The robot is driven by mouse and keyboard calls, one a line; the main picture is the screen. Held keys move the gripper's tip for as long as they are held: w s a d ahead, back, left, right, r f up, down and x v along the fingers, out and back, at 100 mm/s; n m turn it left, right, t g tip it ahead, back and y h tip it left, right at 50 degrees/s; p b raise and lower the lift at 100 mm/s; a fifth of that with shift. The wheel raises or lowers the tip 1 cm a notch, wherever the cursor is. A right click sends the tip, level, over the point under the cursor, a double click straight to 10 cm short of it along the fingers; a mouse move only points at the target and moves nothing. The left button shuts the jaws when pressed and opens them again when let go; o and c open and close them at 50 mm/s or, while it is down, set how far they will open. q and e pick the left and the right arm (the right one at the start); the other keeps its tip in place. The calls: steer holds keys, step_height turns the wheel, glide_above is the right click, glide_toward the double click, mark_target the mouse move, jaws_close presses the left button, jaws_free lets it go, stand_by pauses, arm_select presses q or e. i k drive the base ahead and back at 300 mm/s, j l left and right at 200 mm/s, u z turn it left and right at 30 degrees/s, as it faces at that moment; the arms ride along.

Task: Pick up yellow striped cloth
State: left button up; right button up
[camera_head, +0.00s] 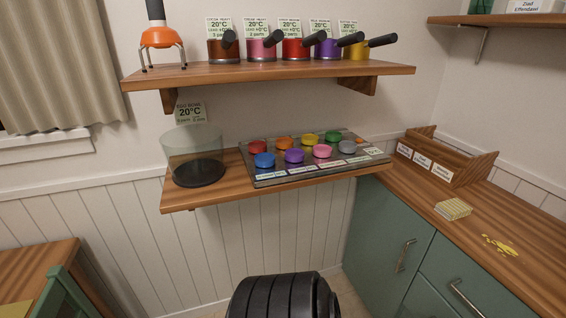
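The yellow striped cloth (453,209) lies folded on the wooden counter (400,180) at the right, with pale and yellow stripes. A yellow spill or smear (499,244) is on the counter in front of it and to its right. Neither of my grippers shows in the head view. A black ribbed rounded part is at the bottom centre, and I cannot tell what it is.
A wooden box with labelled compartments (462,172) stands behind the cloth. Green cabinets (385,235) are below the counter. A lower shelf (215,197) holds a glass bowl (195,150) and a tray of coloured lids (262,180). A wooden table and green chair are at the lower left.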

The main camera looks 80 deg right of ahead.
mark_target(453, 210)
steer(key=z, duration=4.05)
